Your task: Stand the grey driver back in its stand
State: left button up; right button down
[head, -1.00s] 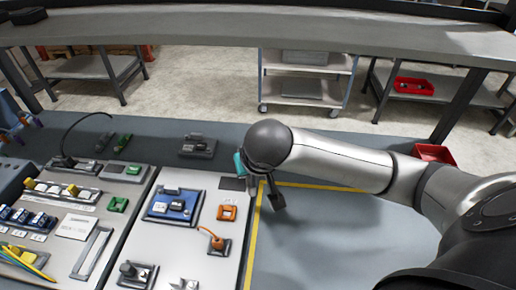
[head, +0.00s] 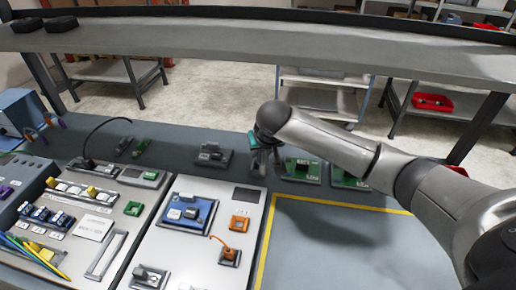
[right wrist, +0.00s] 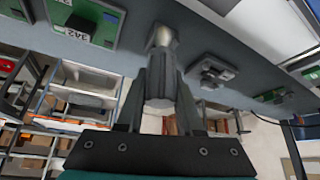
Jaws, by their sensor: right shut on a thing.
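My right gripper (head: 265,160) is above the back part of the bench, between a grey fixture and a green board. In the right wrist view my right gripper (right wrist: 158,78) is shut on a grey, roughly cylindrical piece with a paler end, apparently the grey driver (right wrist: 159,92). The pale end points away from the palm, toward the bench. In the head view the driver is too small and covered to make out. I cannot tell which fixture is its stand. My left gripper is not in view.
The grey fixture (head: 212,156) stands left of the gripper, the green board (head: 301,170) just right. In front, a light panel (head: 185,238) carries a blue tray (head: 188,213) and orange parts (head: 239,223). The yellow-outlined area (head: 340,240) is clear. A shelf (head: 230,35) runs across behind.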

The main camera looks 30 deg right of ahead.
jog(key=w, duration=0.2)
jog(key=w+d, duration=0.1)
jog(key=w, duration=0.2)
jog(key=shift+d+f, duration=0.1)
jog(key=shift+d, duration=0.05)
jog(key=shift+f+b, duration=0.45)
jog(key=shift+f, duration=1.25)
jog(key=shift+f, duration=0.55)
jog(key=c, duration=0.6)
grip_release()
jog(key=shift+o, duration=0.2)
